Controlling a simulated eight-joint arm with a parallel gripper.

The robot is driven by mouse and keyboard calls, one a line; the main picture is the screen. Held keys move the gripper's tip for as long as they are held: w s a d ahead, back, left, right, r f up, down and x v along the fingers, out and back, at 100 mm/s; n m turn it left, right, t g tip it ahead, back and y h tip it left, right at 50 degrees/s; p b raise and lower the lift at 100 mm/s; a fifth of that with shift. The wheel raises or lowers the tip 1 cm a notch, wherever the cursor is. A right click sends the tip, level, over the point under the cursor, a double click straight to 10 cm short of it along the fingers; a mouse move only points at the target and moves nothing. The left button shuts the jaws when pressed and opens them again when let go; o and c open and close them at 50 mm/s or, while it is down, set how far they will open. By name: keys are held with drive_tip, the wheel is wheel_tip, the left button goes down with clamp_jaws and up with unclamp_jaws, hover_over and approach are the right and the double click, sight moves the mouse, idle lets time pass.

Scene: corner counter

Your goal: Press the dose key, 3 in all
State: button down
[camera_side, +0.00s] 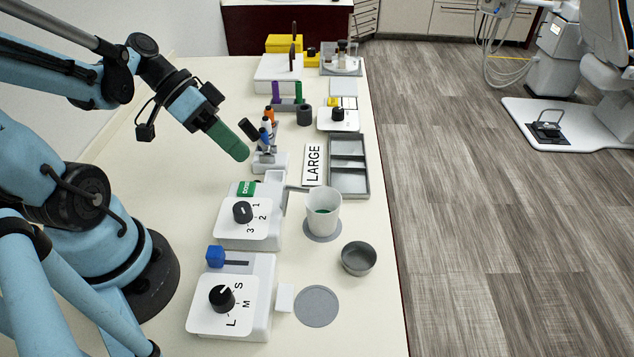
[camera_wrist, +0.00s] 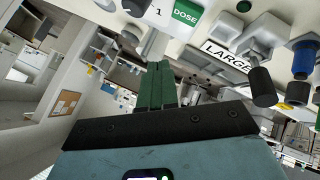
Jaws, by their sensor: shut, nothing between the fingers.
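The green dose key (camera_side: 246,188), marked DOSE, sits at the back of a white dispenser (camera_side: 262,232) with a black dial (camera_side: 242,212) numbered 1, 2 and 3. The key also shows at the top of the wrist view (camera_wrist: 186,14). My gripper (camera_side: 242,153) has green fingers, pressed together and empty. It is in the air above the key and apart from it; the fingers also show in the wrist view (camera_wrist: 160,66). A white cup (camera_side: 323,208) with something green inside stands on a grey disc (camera_side: 322,236), right of the dispenser.
A second white unit (camera_side: 255,318) with an S, M, L dial and a blue key (camera_side: 215,256) stands nearer. A grey bowl (camera_side: 358,257), an empty disc (camera_side: 316,306), a LARGE sign (camera_side: 314,164), a grey tray (camera_side: 349,185) and a tube stand (camera_side: 269,160) are around.

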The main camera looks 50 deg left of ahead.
sight(242, 185)
drive_tip(key=shift+f, duration=2.3)
drive_tip(key=shift+f, duration=0.2)
idle(0.3)
drive_tip(key=shift+f, duration=0.25)
drive_tip(key=shift+f, duration=0.4)
idle(0.6)
idle(0.4)
drive_tip(key=shift+r, duration=0.85)
drive_tip(key=shift+r, duration=0.1)
drive_tip(key=shift+r, duration=2.4)
